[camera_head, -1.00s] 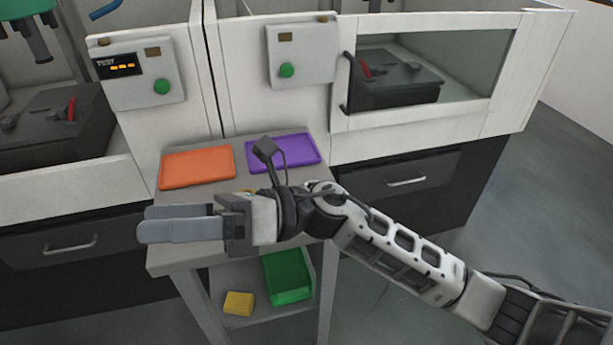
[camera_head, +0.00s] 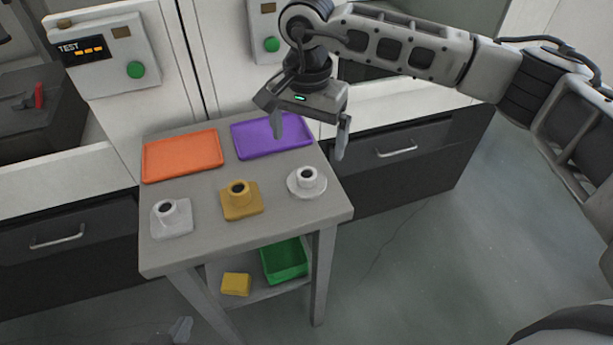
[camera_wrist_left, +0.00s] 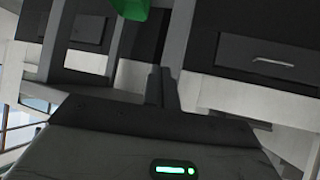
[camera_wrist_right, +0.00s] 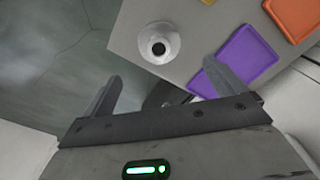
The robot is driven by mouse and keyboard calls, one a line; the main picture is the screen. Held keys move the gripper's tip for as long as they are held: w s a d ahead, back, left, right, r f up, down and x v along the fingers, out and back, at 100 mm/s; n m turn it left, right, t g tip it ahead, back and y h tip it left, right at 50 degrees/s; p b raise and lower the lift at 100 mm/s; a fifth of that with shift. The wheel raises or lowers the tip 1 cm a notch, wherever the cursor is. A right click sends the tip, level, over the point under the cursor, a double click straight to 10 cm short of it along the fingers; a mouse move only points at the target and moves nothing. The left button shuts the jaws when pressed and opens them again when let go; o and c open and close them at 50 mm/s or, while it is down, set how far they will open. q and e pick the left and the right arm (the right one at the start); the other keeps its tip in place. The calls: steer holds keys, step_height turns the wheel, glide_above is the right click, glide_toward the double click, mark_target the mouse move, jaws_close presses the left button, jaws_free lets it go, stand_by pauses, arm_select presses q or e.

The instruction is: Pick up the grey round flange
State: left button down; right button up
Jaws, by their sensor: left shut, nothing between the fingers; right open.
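The grey round flange (camera_head: 307,182) stands upright at the right end of the front row on the small table, with a round base and a short hollow neck. It also shows in the right wrist view (camera_wrist_right: 158,43), beyond and roughly between the fingertips. My right gripper (camera_head: 309,140) is open and empty, pointing down above and behind the flange, not touching it. My left gripper (camera_head: 181,329) shows only as a tip at the bottom edge of the head view, low in front of the table. In the left wrist view its fingers (camera_wrist_left: 161,88) are shut and empty.
A yellow square flange (camera_head: 240,198) and a light grey square-based flange (camera_head: 171,218) stand left of the round one. Behind lie an orange tray (camera_head: 182,157) and a purple tray (camera_head: 244,139). A green bin (camera_head: 284,262) and yellow block (camera_head: 235,284) are on the lower shelf.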

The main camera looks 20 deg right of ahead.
glide_above(307, 175)
steer(key=f, duration=0.4)
steer(key=shift+w+d+f, duration=0.1)
steer(key=shift+w, duration=0.1)
steer(key=shift+s+f+p, duration=0.2)
steer(key=shift+f+p, duration=0.8)
steer(key=shift+f, duration=1.6)
steer(key=c, duration=1.2)
steer(key=shift+r, duration=0.1)
